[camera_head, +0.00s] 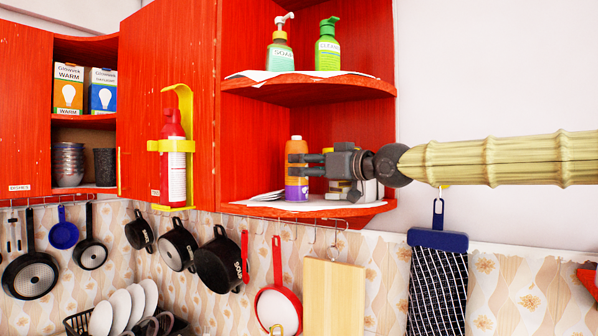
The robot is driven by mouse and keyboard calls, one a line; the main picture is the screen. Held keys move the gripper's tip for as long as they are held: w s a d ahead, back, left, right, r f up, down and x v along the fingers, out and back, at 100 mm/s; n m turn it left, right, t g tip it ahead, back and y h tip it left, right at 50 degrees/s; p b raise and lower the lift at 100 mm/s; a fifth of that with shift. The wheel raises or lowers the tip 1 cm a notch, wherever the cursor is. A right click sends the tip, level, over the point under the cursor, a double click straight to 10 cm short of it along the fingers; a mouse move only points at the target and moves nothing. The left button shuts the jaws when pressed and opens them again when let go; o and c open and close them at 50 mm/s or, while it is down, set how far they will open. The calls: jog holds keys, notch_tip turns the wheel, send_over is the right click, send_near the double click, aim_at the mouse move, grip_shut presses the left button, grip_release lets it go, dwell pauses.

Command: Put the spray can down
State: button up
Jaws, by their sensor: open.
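The spray can (297,188), with an orange top and a purple lower part, stands upright on the white-lined lower corner shelf (330,206) of the red cabinet. My gripper (298,165) reaches in from the right at the height of the can's middle. Its fingers are open and overlap the can in this view, hiding part of its middle. I cannot tell whether a finger touches the can. The can's base appears to rest on the shelf.
Stacked items (345,190) sit behind my gripper, and flat white items (268,196) lie left of the can. A soap bottle (281,52) and a green bottle (327,50) stand on the shelf above. Pans and a cutting board (333,297) hang below.

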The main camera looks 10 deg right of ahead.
jog(key=b+v, duration=0.2)
jog(key=v, duration=0.6)
jog(key=shift+c, duration=0.3)
